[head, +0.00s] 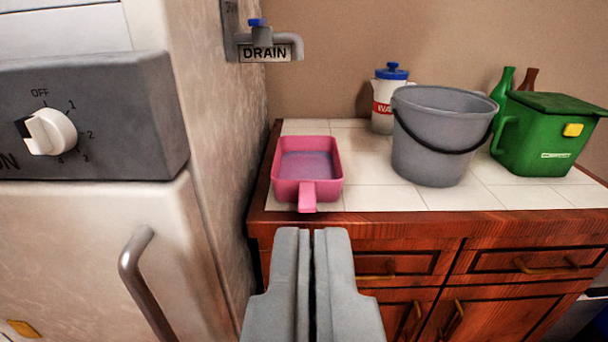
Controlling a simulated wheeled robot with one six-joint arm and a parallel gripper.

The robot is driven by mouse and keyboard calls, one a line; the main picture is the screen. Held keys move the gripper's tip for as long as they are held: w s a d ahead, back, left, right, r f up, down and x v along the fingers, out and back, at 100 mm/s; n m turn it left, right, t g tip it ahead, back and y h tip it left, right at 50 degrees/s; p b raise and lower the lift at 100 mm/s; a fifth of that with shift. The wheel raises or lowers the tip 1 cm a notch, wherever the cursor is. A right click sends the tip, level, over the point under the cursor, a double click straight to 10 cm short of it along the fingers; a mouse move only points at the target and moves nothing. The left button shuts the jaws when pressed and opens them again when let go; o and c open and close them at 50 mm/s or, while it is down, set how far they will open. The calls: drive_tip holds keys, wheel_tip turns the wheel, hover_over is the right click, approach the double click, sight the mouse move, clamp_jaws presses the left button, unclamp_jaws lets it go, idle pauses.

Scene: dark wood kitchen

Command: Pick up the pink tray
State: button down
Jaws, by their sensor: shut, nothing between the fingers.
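The pink tray (333,186) sits on the left end of the white tiled counter, near its front edge. It is a shallow rectangular tray with a short pink handle that points toward me and reaches the counter's front edge. My gripper (312,232) is at the bottom middle of the picture, its two grey fingers shut and empty. The fingertips appear just below the tray's handle in the picture, in front of the dark wood cabinet. I cannot tell the exact gap between the fingertips and the handle.
A grey bucket (436,140) with a black handle stands right of the tray. Behind it is a white jug (383,118) with a blue lid. A green bin (532,140) and bottles stand farther right. A white appliance (80,250) with a knob is close on the left.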

idle(0.4)
drive_tip(key=c, duration=1.7)
unclamp_jaws()
drive_tip(key=shift+w, duration=0.1)
drive_tip(key=shift+o, duration=0.7)
drive_tip(key=shift+w+d, duration=0.15)
drive_tip(key=shift+w, duration=0.15)
drive_tip(key=w+d+h, duration=0.1)
drive_tip(key=w+d, duration=0.1)
drive_tip(key=w, duration=0.6)
drive_tip(key=g+y, duration=0.1)
drive_tip(key=g, duration=0.3)
approach(339, 159)
drive_tip(key=shift+f+x, duration=0.2)
drive_tip(key=shift+x, duration=4)
